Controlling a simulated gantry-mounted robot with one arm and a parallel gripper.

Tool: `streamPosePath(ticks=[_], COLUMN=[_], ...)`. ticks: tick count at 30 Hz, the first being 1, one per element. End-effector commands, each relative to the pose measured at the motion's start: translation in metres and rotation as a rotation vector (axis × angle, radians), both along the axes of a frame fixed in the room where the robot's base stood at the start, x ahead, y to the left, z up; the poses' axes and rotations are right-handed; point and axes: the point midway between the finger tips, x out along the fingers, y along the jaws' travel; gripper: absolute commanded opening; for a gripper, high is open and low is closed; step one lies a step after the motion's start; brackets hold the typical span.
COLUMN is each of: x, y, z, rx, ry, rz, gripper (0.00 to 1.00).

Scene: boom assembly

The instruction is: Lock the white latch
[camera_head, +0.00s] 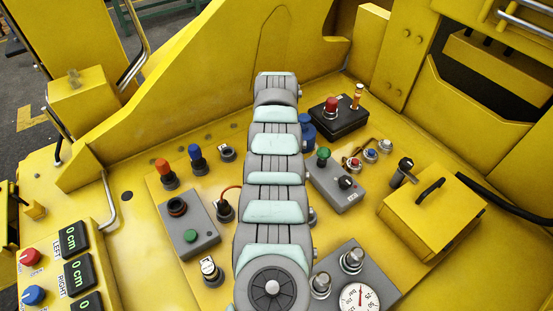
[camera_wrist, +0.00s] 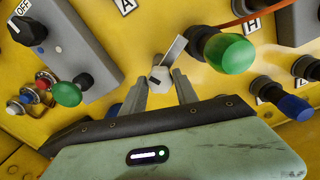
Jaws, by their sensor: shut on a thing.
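In the wrist view, the white latch shows as a pale hexagonal knob (camera_wrist: 160,78) with a thin white plate (camera_wrist: 174,49) angled up to the right of it. The two fingers of my gripper (camera_wrist: 160,86) reach up on either side of the knob and are shut on it. The latch's lower part is hidden between the fingers. In the head view my arm covers this spot, so neither the latch nor the fingertips can be seen there.
A green-topped knob (camera_wrist: 230,53) stands close to the right of the latch. A grey box with a black OFF switch (camera_wrist: 28,31) and green button (camera_wrist: 67,93) is at left. A blue-tipped knob (camera_wrist: 294,107) is at right. The yellow box (camera_head: 430,215) stands right of my arm.

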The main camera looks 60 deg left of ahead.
Motion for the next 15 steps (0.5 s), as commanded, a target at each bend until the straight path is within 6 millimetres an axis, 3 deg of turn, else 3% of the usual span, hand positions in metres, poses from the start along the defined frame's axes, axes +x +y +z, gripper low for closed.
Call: streamPosePath(ticks=[15], x=[-0.0001], y=[0.0003], z=[0.0002], rx=[0.001], ry=[0.000], rz=[-0.394], gripper=[0.00])
